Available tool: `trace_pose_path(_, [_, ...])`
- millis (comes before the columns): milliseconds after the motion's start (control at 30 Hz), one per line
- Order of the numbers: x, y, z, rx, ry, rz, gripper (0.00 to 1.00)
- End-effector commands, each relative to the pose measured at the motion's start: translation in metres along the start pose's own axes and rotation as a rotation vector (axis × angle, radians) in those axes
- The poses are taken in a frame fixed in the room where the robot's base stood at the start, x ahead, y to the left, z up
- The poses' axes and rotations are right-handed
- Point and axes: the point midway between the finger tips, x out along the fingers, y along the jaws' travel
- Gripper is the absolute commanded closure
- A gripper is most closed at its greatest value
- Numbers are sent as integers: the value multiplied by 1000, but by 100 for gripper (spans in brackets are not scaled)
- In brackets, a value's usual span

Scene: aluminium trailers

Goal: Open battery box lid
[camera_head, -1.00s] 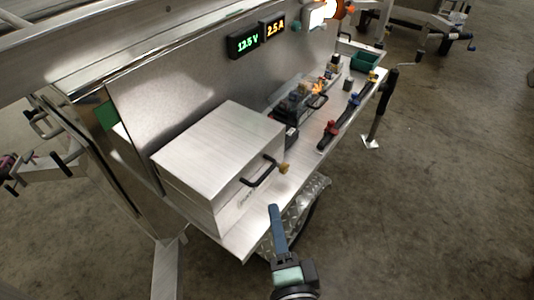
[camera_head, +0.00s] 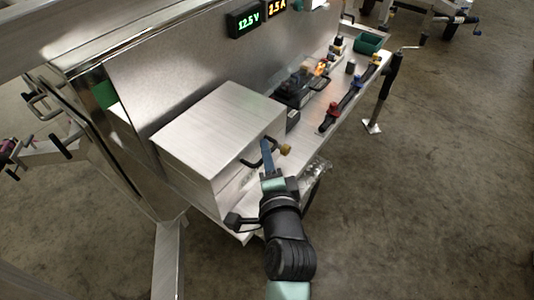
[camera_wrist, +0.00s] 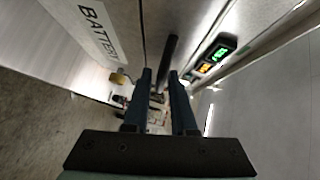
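The battery box (camera_head: 215,135) is a brushed-metal box with its lid down flat, at the left end of the shelf. Its black bar handle (camera_head: 248,162) is on the front face, and a yellow-brown knob (camera_head: 286,149) is just right of it. My gripper (camera_head: 266,145) is at the handle, its blue fingers overlapping it in the head view. In the wrist view, my gripper (camera_wrist: 160,74) has a gap between its fingers, and the dark handle (camera_wrist: 170,52) lies at the fingertips, nearer the right one. I cannot tell whether they touch. A BATTERY label (camera_wrist: 100,30) shows on the box.
Right of the box, the shelf holds a black device (camera_head: 298,88), red and blue parts (camera_head: 332,112) and a green bin (camera_head: 369,42). A voltage display (camera_head: 244,19) is on the panel behind. A support leg (camera_head: 385,95) stands at right; the floor in front is open.

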Motion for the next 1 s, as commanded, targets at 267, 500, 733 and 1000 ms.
trace_pose_path(267, [3,0,0,0,1,1,75])
trace_pose_path(500, [3,0,0,0,1,1,100])
trace_pose_path(733, [3,0,0,0,1,1,100])
trace_pose_path(1000, [3,0,0,0,1,1,100])
